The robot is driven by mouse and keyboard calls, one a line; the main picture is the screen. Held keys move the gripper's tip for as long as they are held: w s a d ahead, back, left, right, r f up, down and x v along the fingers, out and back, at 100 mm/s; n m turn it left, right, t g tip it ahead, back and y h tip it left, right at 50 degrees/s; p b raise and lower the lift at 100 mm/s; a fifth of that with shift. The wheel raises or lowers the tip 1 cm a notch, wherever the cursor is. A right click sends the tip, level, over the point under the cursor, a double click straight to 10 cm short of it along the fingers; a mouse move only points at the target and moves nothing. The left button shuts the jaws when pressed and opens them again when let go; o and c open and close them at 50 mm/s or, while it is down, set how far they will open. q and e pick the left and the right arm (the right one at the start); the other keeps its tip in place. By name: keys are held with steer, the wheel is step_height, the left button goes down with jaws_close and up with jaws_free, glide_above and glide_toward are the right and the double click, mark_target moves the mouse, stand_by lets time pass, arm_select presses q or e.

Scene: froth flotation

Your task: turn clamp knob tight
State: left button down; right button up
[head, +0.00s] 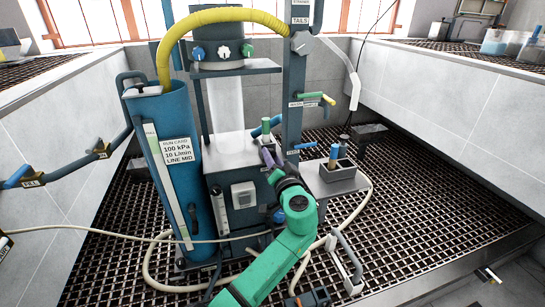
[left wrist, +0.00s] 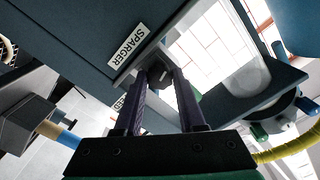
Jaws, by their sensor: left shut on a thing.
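My left gripper (head: 270,160), with dark purple fingers on a green arm, reaches the front of the flotation machine beside its lower housing. In the left wrist view the two fingers (left wrist: 162,82) close on a small dark knob (left wrist: 160,73), one finger on each side. The knob sits below the SPARGER label (left wrist: 128,46) plate, near its edge. In the head view the knob is hidden behind the gripper. I cannot tell the knob's turn angle. My right gripper is not in view.
A tall blue cylinder (head: 172,160) with a run card stands left of the machine. A yellow hose (head: 215,16) arches above. A grey holder (head: 337,171) with a blue-handled item is at the right. Pale hoses cross the grating (head: 430,200); its right side is mostly clear.

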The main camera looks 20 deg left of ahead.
arm_select(q)
steer(key=shift+f, duration=0.2)
steer(key=c, duration=0.8)
jaws_free()
steer(key=shift+c, duration=0.2)
steer(key=o, duration=0.3)
steer(key=shift+s+a+r, duration=0.1)
steer(key=shift+a, duration=0.05)
steer(key=shift+o, duration=0.2)
steer(key=shift+s, duration=0.1)
steer(key=shift+r, duration=0.1)
